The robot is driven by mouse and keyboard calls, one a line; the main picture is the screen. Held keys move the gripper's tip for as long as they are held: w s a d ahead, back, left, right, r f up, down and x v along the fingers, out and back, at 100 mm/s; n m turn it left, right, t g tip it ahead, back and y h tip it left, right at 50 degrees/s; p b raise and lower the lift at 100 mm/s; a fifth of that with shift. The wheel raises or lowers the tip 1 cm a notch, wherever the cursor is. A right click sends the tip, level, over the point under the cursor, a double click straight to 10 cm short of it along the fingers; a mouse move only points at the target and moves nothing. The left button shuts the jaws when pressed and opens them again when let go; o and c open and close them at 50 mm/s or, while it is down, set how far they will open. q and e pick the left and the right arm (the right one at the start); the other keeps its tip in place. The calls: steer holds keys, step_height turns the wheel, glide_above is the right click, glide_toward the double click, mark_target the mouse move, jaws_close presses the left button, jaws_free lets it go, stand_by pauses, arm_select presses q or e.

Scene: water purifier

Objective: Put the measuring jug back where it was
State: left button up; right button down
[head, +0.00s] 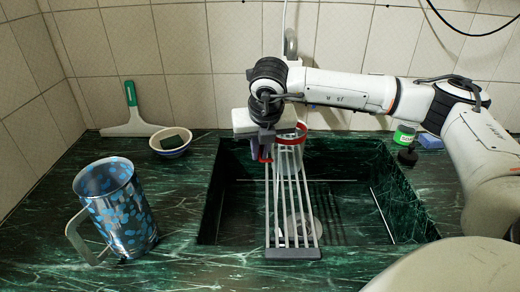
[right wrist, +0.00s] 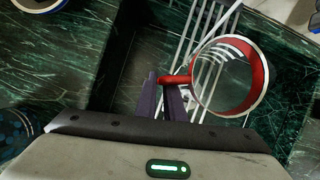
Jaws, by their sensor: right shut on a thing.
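The measuring jug (head: 299,133) is clear with a red rim and a red handle. It is over the back end of the white rack in the sink, and its open rim also shows in the right wrist view (right wrist: 262,80). My right gripper (head: 266,153) is shut on the jug's red handle, with its two dark fingers also seen in the right wrist view (right wrist: 168,88). I cannot tell whether the jug's base touches the rack. My left gripper is not in view.
The white slatted rack (head: 293,225) spans the dark green sink (head: 350,205). A blue-patterned pitcher (head: 121,212) stands on the left counter. Behind it are a bowl with a sponge (head: 171,141) and a green-handled squeegee (head: 130,110). A green-labelled bottle (head: 404,135) and blue sponge (head: 430,141) stand at right.

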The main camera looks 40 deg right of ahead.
steer(key=c, duration=1.9)
jaws_free()
steer(key=shift+o, duration=0.2)
steer(key=v, duration=1.2)
steer(key=shift+a, duration=0.1)
